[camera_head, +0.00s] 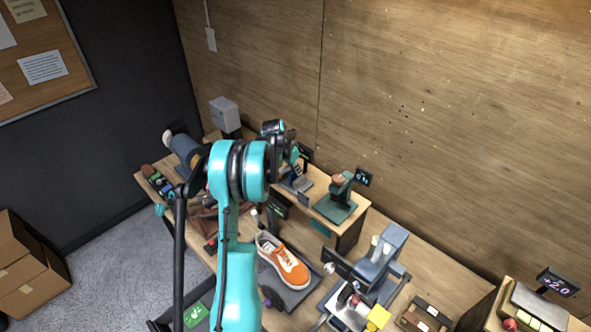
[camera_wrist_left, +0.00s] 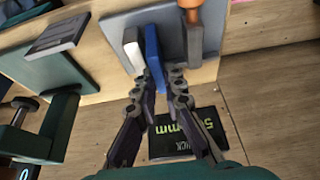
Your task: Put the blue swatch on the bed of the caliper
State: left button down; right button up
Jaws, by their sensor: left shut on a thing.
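The blue swatch (camera_wrist_left: 153,50) shows as a narrow strip in the left wrist view. My left gripper (camera_wrist_left: 163,78) is shut on its near end. The swatch is over the grey bed (camera_wrist_left: 177,38) of the caliper, beside a pale block (camera_wrist_left: 134,48); I cannot tell whether it touches the bed. An orange knob (camera_wrist_left: 191,3) shows at the caliper's far side. A dark display (camera_wrist_left: 182,134) with green digits and "mm" lies behind the fingers. In the head view my left gripper (camera_head: 292,156) is above the caliper (camera_head: 297,182), and the swatch cannot be made out. My right gripper is not in view.
A green stand (camera_head: 337,208) with an orange top is right of the caliper on the raised shelf. An orange sneaker (camera_head: 284,262) lies on a dark mat below. A grey-blue machine (camera_head: 379,268) stands to the right. Cardboard boxes (camera_head: 27,268) are on the floor.

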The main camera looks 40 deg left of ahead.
pick_arm(q)
jog(key=c, duration=1.6)
grip_release()
jog(key=shift+f, duration=0.1)
